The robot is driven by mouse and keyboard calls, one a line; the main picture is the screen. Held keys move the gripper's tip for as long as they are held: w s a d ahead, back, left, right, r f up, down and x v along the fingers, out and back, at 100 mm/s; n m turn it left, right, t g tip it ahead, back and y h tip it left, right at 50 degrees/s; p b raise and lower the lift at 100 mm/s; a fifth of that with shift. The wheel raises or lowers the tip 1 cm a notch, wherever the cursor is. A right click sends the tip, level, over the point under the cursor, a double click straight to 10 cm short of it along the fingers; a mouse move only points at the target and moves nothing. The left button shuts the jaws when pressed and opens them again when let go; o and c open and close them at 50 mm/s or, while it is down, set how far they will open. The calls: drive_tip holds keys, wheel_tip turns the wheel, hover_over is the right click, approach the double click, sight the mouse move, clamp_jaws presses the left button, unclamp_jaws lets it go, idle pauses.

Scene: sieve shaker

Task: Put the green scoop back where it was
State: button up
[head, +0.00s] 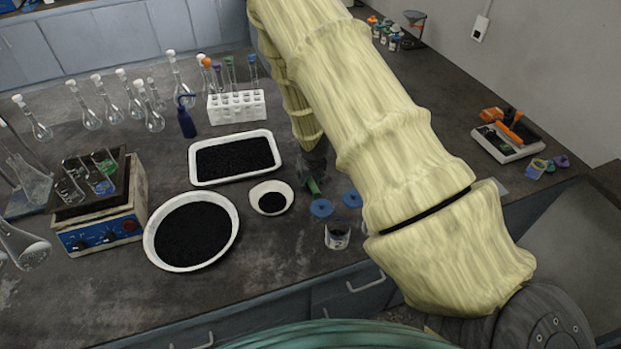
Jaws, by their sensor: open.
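A small dark green piece, which looks like the green scoop (312,187), lies on the dark bench just right of the small white dish. My gripper (314,163) is the dark end below the pale yellow sleeve, close above and behind the green piece. It is open. My arm hides part of it, and its fingertips are hard to make out. I cannot tell whether it touches the green piece.
A small white dish (256,198), a round white pan (150,250) and a white tray (191,165) hold black granules. Blue discs (321,208) and a small labelled jar (338,236) stand right.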

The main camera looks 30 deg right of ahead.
drive_tip(key=b+v, duration=0.2)
drive_tip(key=v, duration=1)
drive_tip(key=shift+b, duration=0.3)
idle(0.4)
